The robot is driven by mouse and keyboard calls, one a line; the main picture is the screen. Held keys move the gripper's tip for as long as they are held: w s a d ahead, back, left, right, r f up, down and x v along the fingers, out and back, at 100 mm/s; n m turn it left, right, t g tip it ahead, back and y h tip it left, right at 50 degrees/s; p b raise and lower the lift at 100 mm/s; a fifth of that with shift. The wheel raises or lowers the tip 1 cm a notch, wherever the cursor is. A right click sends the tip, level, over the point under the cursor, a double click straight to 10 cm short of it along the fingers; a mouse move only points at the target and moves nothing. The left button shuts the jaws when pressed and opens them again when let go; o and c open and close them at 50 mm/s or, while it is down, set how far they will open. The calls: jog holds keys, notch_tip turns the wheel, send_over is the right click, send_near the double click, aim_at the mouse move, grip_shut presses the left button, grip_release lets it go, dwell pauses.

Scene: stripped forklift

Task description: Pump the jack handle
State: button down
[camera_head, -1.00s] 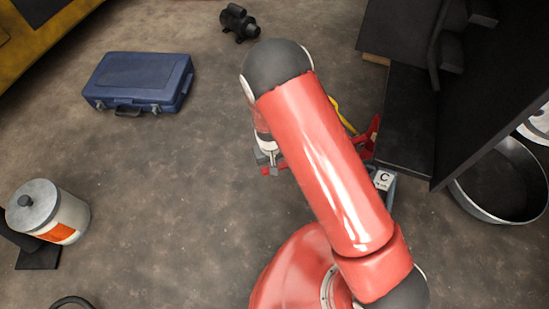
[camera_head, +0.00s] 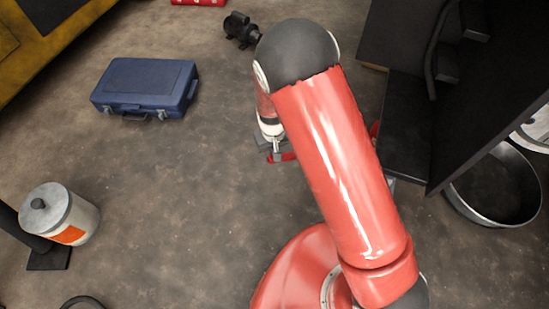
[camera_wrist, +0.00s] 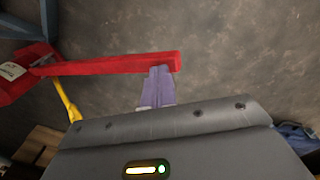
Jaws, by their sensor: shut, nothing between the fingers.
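The red jack handle (camera_wrist: 120,64) runs across the wrist view as a straight bar, from the red jack body (camera_wrist: 18,78) at the left to its free end right of centre. A short red piece of it shows beside my gripper (camera_head: 275,152) in the head view; my arm hides most of the jack there. In the wrist view my gripper (camera_wrist: 158,72) is shut and empty. Its fingertips overlap the lower edge of the handle near the free end; I cannot tell whether they touch it.
A yellow rod (camera_wrist: 66,100) stands by the jack body. A black structure (camera_head: 405,125) and a round metal pan (camera_head: 495,185) are at the right. A blue case (camera_head: 145,88), a dark motor-like part (camera_head: 241,29) and a canister (camera_head: 60,213) stand on open floor.

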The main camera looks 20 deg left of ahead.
jog(key=shift+r, duration=1.7)
